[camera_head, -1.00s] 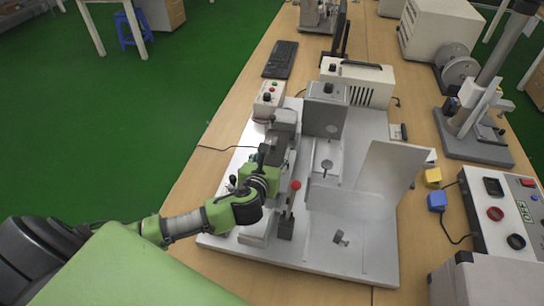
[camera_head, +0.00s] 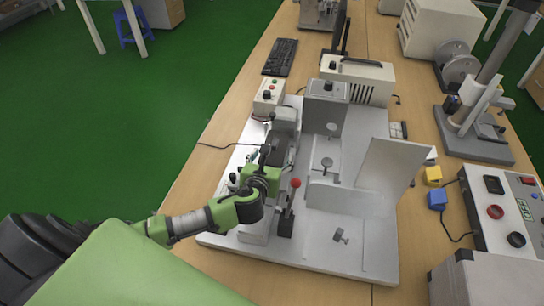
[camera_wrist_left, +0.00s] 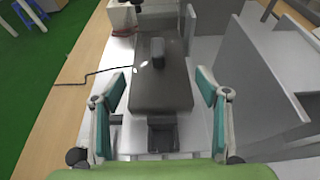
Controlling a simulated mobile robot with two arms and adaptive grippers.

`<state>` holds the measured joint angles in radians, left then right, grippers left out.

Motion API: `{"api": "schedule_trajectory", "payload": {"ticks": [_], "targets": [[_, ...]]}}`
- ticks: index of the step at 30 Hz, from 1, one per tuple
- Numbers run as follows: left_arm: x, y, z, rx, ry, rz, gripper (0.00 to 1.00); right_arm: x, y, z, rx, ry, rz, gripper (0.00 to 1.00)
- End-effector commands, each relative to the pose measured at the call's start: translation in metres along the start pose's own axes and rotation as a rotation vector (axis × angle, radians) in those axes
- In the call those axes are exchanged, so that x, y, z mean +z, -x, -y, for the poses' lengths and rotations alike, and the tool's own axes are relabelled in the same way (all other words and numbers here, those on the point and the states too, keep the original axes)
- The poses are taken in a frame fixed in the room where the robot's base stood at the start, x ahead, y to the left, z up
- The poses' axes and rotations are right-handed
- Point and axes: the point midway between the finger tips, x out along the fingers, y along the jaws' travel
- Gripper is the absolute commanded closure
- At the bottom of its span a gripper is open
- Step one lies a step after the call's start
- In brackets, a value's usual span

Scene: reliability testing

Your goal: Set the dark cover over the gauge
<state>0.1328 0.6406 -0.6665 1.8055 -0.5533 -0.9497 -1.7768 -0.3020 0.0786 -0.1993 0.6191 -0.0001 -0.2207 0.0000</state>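The dark cover (camera_wrist_left: 162,85) is a dark grey box-like piece with an upright knob on top, in the middle of the left wrist view. In the head view it shows only partly (camera_head: 278,151), behind my left gripper, on the left side of the white fixture. My left gripper (camera_head: 268,168) is over the near end of this piece. In the left wrist view its two teal-padded fingers (camera_wrist_left: 160,88) are spread on either side of the cover, with narrow gaps visible. I cannot make out the gauge clearly. My right gripper is not in view.
The white fixture plate (camera_head: 310,250) carries an upright panel (camera_head: 392,175) on the right and a red-knobbed lever (camera_head: 295,184) close to my left gripper. A small control box (camera_head: 268,95) stands beyond. A wooden table strip (camera_head: 195,170) on the left is mostly clear.

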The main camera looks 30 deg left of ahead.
Motion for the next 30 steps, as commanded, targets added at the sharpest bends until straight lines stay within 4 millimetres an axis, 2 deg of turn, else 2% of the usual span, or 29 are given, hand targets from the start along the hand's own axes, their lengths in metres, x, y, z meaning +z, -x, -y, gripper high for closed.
{"api": "schedule_trajectory", "payload": {"ticks": [7, 12, 17, 24, 30], "targets": [[0.001, 0.0, 0.0, 0.0, 0.0, 0.0, 0.33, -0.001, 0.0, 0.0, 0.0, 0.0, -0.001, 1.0], [0.012, 0.007, 0.0, -0.001, -0.001, 0.001, 0.33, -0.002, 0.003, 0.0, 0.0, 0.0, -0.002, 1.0], [0.009, 0.033, 0.0, -0.003, -0.001, -0.001, 0.33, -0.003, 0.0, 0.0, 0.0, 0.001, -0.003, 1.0], [0.009, 0.082, 0.001, -0.003, 0.0, -0.001, 0.33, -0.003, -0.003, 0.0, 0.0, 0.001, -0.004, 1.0], [0.009, 0.111, 0.0, -0.001, 0.0, -0.001, 0.33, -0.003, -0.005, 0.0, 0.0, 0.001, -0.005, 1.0]]}}
